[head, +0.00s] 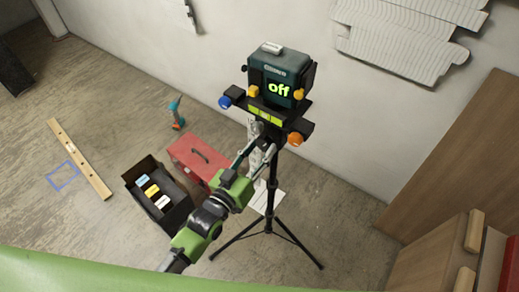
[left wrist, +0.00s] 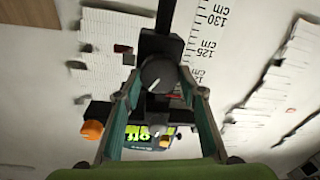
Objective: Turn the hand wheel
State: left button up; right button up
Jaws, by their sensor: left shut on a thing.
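A dark green laser-level-like device (head: 280,76) with a lit "off" display stands on a black tripod (head: 271,195) near the wall. It carries an orange knob (head: 295,138) at lower right and a blue knob (head: 224,102) at left. My left gripper (head: 264,138) reaches up to the black mount below the device. In the left wrist view, a round dark grey hand wheel (left wrist: 158,76) with a pale mark sits between my left fingertips (left wrist: 161,82), which are shut on it. The head view hides this wheel behind the fingers. My right gripper is not in view.
A red case (head: 196,158) and an open black box (head: 153,198) with small items stand on the floor left of the tripod. A spirit level (head: 79,158) lies farther left. Wooden furniture (head: 455,150) stands at right. Floor between tripod and furniture is clear.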

pick_arm(q)
jog(key=o, duration=1.1)
jog(key=v, duration=1.2)
